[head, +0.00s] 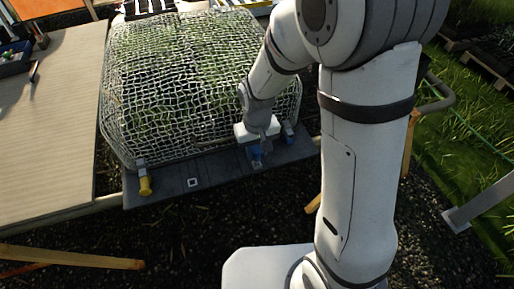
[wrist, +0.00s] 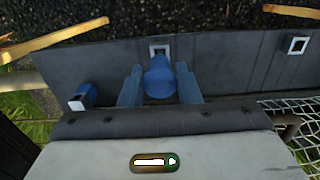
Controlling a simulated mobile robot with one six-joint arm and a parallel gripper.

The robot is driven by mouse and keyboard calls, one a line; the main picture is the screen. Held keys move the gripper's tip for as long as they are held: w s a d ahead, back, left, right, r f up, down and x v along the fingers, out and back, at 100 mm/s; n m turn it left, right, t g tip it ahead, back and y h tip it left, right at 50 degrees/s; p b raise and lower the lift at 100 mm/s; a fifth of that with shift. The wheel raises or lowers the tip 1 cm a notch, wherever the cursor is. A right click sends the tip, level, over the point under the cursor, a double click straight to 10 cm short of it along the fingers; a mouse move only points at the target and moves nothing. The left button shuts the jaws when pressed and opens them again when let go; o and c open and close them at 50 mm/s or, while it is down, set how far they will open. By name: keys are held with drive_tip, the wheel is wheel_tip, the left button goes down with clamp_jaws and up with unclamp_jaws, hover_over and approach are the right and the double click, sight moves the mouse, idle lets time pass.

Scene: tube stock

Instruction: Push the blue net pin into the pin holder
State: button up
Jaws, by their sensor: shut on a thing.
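The blue net pin (wrist: 160,80) is between the two blue fingers of my gripper (wrist: 159,88) in the wrist view. The gripper is shut on it. The pin's far end overlaps the near edge of a white-framed square socket (wrist: 160,48), which looks like the pin holder, on the dark grey board. I cannot tell whether the tip is inside the socket or above it. In the head view my gripper (head: 258,149) is low over the right part of the board, with blue of pin or fingers below it.
The dark board (head: 220,177) runs along the net-covered bed (head: 180,85). A second white-framed square (head: 193,182) is bare. A yellow pin (head: 145,185) is at the board's left end. A blue block-like piece (head: 289,130) is right of my gripper. A wooden tabletop (head: 50,130) is at left.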

drive_tip(key=shift+f+b, duration=0.85)
drive_tip(key=shift+f, duration=0.3)
drive_tip(key=o, duration=1.9)
drive_tip(key=shift+r, duration=0.1)
drive_tip(key=shift+r, duration=0.1)
drive_tip(key=shift+r+p, duration=1)
drive_tip(key=shift+r, duration=0.1)
drive_tip(key=shift+r+p, duration=2.15)
drive_tip(key=shift+r, duration=0.7)
